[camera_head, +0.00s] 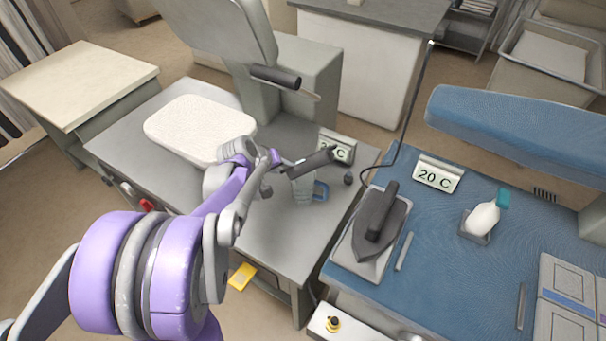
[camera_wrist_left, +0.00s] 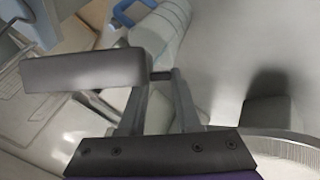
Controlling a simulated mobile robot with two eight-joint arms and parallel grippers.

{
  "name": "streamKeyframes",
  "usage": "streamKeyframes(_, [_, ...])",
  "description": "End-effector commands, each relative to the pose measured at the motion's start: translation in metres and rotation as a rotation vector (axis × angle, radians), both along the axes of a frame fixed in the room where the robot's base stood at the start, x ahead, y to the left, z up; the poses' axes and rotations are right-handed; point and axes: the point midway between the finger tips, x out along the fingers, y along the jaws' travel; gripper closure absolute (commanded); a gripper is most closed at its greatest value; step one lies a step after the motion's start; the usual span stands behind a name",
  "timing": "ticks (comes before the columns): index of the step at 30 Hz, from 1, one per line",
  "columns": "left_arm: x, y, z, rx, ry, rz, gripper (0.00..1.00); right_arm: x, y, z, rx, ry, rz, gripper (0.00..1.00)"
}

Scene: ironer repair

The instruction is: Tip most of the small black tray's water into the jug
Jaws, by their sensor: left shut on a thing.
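The small black tray (camera_head: 316,161) is held by my left gripper (camera_head: 279,163), which is shut on it. It shows as a dark, narrow shape just above the clear jug (camera_head: 302,189). The jug stands on the grey table and has a blue handle (camera_head: 322,191). In the left wrist view, the dark block out from the fingers looks like the tray (camera_wrist_left: 80,70), and the jug (camera_wrist_left: 160,38) is behind it at the top. I cannot see water in the tray, nor tell its exact tilt. My right gripper is out of view.
A white pad (camera_head: 195,128) lies on the grey table (camera_head: 260,226). A "20 C" sign (camera_head: 337,147) stands behind the jug. On the blue board (camera_head: 455,255) are an iron (camera_head: 380,222), another "20 C" sign (camera_head: 438,174) and a white bottle (camera_head: 483,218).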

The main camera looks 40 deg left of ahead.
Motion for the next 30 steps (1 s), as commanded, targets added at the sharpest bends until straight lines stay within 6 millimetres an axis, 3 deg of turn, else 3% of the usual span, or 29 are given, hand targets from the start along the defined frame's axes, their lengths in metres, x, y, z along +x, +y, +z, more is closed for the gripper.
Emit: streamKeyframes(30, [0.0017,0.0054,0.0003,-0.328,0.094,0.001,1.00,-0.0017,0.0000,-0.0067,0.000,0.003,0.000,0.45])
